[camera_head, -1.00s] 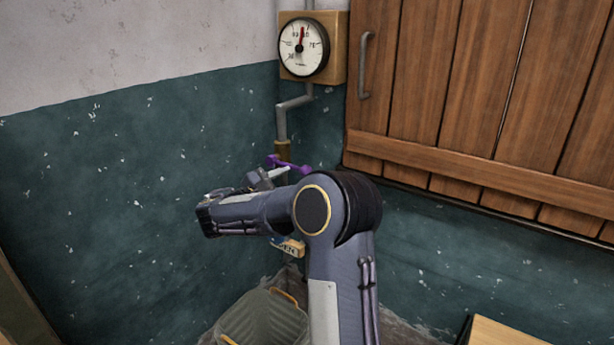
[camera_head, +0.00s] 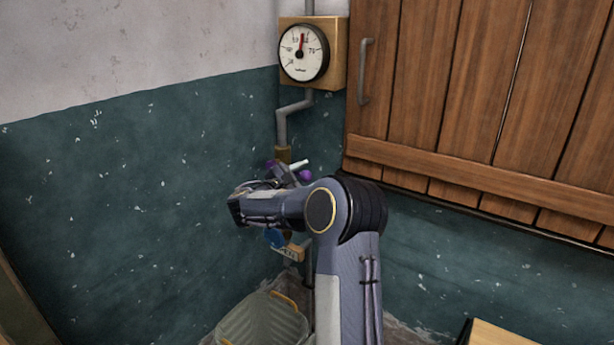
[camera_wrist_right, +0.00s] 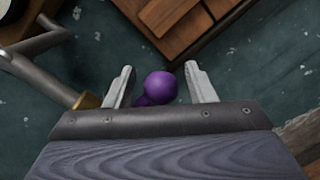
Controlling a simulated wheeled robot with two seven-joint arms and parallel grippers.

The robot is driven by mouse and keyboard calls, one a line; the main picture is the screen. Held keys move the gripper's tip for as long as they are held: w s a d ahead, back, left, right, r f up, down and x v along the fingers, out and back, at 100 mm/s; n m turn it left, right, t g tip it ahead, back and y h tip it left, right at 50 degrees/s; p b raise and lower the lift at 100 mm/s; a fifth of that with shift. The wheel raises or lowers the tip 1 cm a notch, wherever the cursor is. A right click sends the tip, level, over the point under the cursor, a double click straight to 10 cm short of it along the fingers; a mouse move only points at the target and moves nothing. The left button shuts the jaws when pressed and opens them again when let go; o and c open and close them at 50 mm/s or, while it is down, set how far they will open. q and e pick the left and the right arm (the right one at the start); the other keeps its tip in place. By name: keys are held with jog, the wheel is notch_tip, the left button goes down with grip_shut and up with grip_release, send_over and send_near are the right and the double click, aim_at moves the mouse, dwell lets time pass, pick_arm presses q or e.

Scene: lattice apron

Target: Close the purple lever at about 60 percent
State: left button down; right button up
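The purple lever (camera_head: 304,175) is on the pipe below the gauge, mostly hidden behind my right gripper in the head view. In the right wrist view its round purple knob (camera_wrist_right: 160,86) sits between the two fingers. My right gripper (camera_wrist_right: 159,68) is open, with a gap visible on the knob's right side; contact on the left is unclear. In the head view the right gripper (camera_head: 290,168) is at the lever, its arm bent in front of the pipe. The round gauge (camera_head: 302,52) above has a red needle pointing nearly straight up. My left gripper is not in view.
A grey pipe (camera_head: 282,125) runs down from the gauge. A blue part (camera_head: 275,238) and a small tag (camera_head: 292,253) show below my arm. A wooden shutter (camera_head: 420,90) with a handle is to the right. A bin (camera_head: 250,325) stands below.

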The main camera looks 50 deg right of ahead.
grip_shut()
jog(key=shift+r+n+p, duration=0.6)
jog(key=shift+r+p, duration=0.1)
jog(key=shift+p, duration=0.3)
jog(key=r+n+p, duration=0.2)
jog(key=p, duration=0.1)
jog(key=w+r+n+p, duration=0.1)
jog(key=r+n+p, duration=0.1)
jog(key=p, duration=0.1)
jog(key=shift+w+a+r+h, duration=0.15)
jog(key=shift+w+h, duration=0.05)
jog(key=shift+h, duration=0.1)
jog(key=shift+w+r+n+p, duration=0.6)
jog(key=shift+n+p, duration=0.6)
jog(key=shift+p, duration=0.35)
jog(key=shift+o, duration=0.4)
grip_release()
